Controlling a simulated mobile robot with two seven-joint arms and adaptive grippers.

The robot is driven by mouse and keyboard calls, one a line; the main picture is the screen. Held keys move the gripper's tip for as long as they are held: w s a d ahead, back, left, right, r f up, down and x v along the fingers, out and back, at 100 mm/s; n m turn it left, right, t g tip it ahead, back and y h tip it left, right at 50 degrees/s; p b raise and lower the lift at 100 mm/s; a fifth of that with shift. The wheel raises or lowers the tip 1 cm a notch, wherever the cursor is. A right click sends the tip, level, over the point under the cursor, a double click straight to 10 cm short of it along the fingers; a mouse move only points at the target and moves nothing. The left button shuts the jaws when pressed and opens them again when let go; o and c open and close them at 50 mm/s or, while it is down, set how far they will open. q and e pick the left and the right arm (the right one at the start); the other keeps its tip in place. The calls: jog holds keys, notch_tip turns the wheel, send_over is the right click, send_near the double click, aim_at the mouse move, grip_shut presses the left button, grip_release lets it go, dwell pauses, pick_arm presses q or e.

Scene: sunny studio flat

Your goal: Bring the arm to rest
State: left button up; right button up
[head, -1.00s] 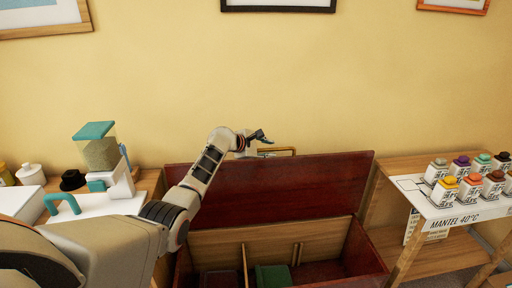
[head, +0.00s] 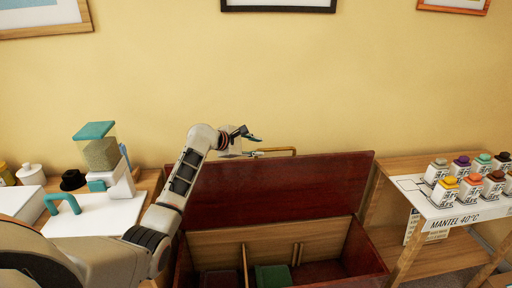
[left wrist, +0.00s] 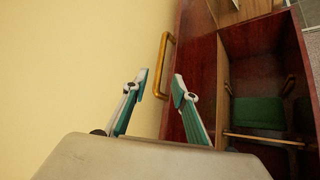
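My left arm (head: 180,185) reaches in from the left in the head view. Its left gripper (head: 255,137) is raised in front of the yellow wall, above the back of the open wooden chest (head: 280,190). In the left wrist view the left gripper's fingertips (left wrist: 160,85) stand apart with nothing between them. The brass handle (head: 278,150) on the upright lid is close to the gripper; it also shows beyond the fingertips in the left wrist view (left wrist: 165,62), with no grip on it. My right gripper is not in view.
The chest holds a green block-like item (head: 272,276) between dividers. A counter with a dispenser (head: 102,150) and a teal-handled white board (head: 98,212) stands left. A shelf with several colour-capped jars (head: 446,190) stands right.

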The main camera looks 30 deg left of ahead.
pick_arm(q)
jog(key=s+d+f+m+y, duration=0.1)
jog(key=s+d+f+m, duration=0.1)
jog(key=s+f+m, duration=0.5)
jog(key=s+d+f+m+g+y, duration=0.1)
jog(key=s+d+f, duration=0.3)
jog(key=f, duration=0.6)
jog(key=s+d+f+m, duration=0.1)
jog(key=s+f+m, duration=0.2)
jog(key=s+f, duration=0.5)
jog(key=s+d+f+m, duration=0.2)
jog(key=s+d+m, duration=0.2)
jog(key=s, duration=0.4)
jog(key=s+d+f+m, duration=0.1)
jog(key=s+d+m, duration=0.3)
jog(key=s, duration=0.5)
jog(key=s+d+f+m, duration=0.2)
jog(key=s+d+m, duration=0.2)
jog(key=s, duration=0.5)
jog(key=shift+d+f+m+h, duration=0.2)
jog(key=shift+f+m+h, duration=0.15)
jog(key=shift+m, duration=0.65)
